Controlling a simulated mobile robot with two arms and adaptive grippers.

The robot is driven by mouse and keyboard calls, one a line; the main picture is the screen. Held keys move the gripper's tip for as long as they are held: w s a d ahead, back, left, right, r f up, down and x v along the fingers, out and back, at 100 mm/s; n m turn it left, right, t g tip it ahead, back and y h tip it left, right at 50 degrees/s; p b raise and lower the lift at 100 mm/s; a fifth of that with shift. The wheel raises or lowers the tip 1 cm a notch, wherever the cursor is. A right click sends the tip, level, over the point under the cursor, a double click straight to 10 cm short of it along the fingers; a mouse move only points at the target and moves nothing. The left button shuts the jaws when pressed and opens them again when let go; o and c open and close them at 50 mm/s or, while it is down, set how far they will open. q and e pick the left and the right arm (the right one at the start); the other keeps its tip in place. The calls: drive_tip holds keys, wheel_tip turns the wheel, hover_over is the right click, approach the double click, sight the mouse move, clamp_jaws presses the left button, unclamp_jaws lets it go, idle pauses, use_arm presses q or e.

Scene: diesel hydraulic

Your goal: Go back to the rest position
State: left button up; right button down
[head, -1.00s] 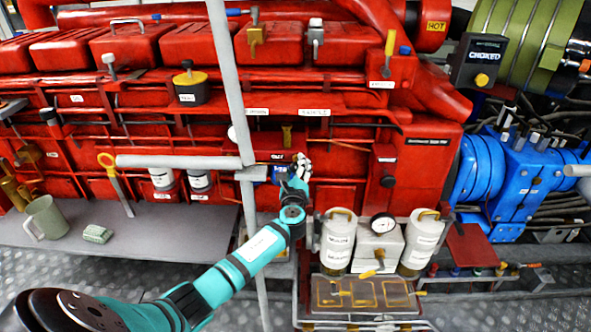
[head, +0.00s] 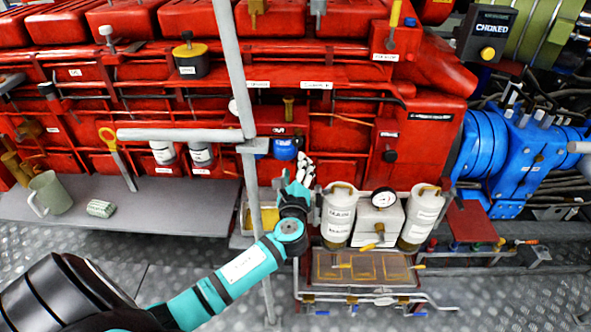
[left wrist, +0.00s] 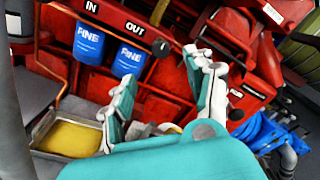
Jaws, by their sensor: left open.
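My left gripper (head: 303,168) is at the end of the teal arm, in front of the red engine (head: 355,150). In the left wrist view its two fingers (left wrist: 160,92) are spread apart with nothing between them. One blue filter (head: 286,149) also shows in the head view, just above and left of the fingertips, with no visible contact. My right gripper is in neither view.
A grey upright post (head: 236,90) and a horizontal rail (head: 180,134) stand close left of my gripper. White canisters (head: 339,215) and a gauge box (head: 378,220) sit to its right. A shelf with a mug (head: 50,194) is at left. The metal floor (head: 480,300) is bare at lower right.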

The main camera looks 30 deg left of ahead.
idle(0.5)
use_arm(q)
drive_tip(key=s+d+f+n+g+h, duration=0.1)
drive_tip(key=s+f+n+g+h, duration=0.3)
drive_tip(key=f, duration=0.8)
drive_tip(key=s+d+f+g, duration=0.15)
drive_tip(key=s+f, duration=0.45)
drive_tip(key=f, duration=0.6)
drive_tip(key=s+d+f+n+g+h, duration=0.1)
drive_tip(key=s+f+n+g, duration=0.3)
drive_tip(key=f, duration=0.8)
drive_tip(key=s+d+f+n+g+h, duration=0.1)
drive_tip(key=s+d+f+n, duration=0.2)
drive_tip(key=s, duration=0.9)
drive_tip(key=s+d+f+n+g+h, duration=0.1)
drive_tip(key=s+d+f+n+g, duration=0.1)
drive_tip(key=s+f, duration=0.6)
drive_tip(key=s+d+f+n+g+h, duration=0.2)
drive_tip(key=s+d+f+n, duration=0.2)
drive_tip(key=s, duration=1.2)
wheel_tip(320, 180, down, 3)
drive_tip(key=shift+s+d+r+n, duration=0.15)
drive_tip(key=shift+s+d+n, duration=0.15)
drive_tip(key=shift+n, duration=0.4)
